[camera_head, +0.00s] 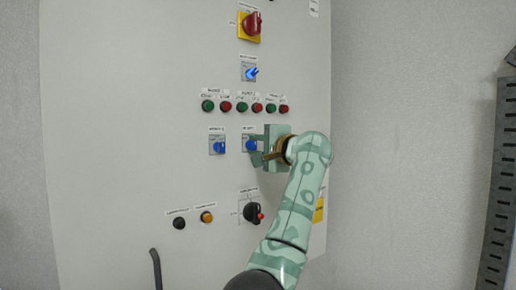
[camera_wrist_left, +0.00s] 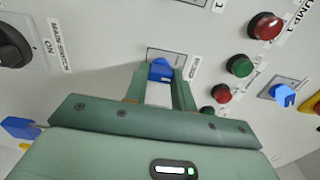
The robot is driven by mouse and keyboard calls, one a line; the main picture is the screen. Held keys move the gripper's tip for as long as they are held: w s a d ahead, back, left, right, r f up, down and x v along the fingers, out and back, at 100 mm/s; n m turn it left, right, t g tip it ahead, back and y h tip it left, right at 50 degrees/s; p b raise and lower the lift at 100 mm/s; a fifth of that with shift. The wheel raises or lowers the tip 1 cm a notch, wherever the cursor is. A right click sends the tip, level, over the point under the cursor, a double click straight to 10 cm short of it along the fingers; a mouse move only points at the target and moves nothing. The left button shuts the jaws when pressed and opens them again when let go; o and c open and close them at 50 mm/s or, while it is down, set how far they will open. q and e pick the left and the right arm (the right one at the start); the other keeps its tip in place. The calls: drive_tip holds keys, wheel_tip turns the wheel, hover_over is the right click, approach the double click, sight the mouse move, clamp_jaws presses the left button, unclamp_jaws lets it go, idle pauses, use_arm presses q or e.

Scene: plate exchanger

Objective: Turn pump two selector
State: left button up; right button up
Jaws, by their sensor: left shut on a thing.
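A blue selector knob (camera_head: 249,146) sits on a small grey plate, the right one of a side-by-side pair on the panel. Its label is too small for me to read. My left gripper (camera_head: 256,148) reaches it from the right, with its fingers at the knob. In the left wrist view the blue knob (camera_wrist_left: 160,68) shows between the two green fingers, and the left gripper (camera_wrist_left: 160,82) is shut on it. The knob's lower part is hidden there by the gripper. The other blue selector (camera_head: 218,147) of the pair is untouched. My right gripper is not in view.
The grey panel (camera_head: 120,120) carries a row of green and red buttons above, a lit blue selector (camera_head: 249,73), and a red switch on yellow (camera_head: 251,25) higher up. A black rotary switch (camera_head: 252,212) lies below. A dark slotted rail (camera_head: 497,190) stands at the far right.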

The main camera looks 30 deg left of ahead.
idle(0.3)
use_arm(q)
drive_tip(key=shift+f, duration=0.1)
drive_tip(key=o, duration=1)
drive_tip(key=b+v, duration=0.5)
drive_tip(key=v, duration=1.1)
drive_tip(key=shift+d, duration=0.1)
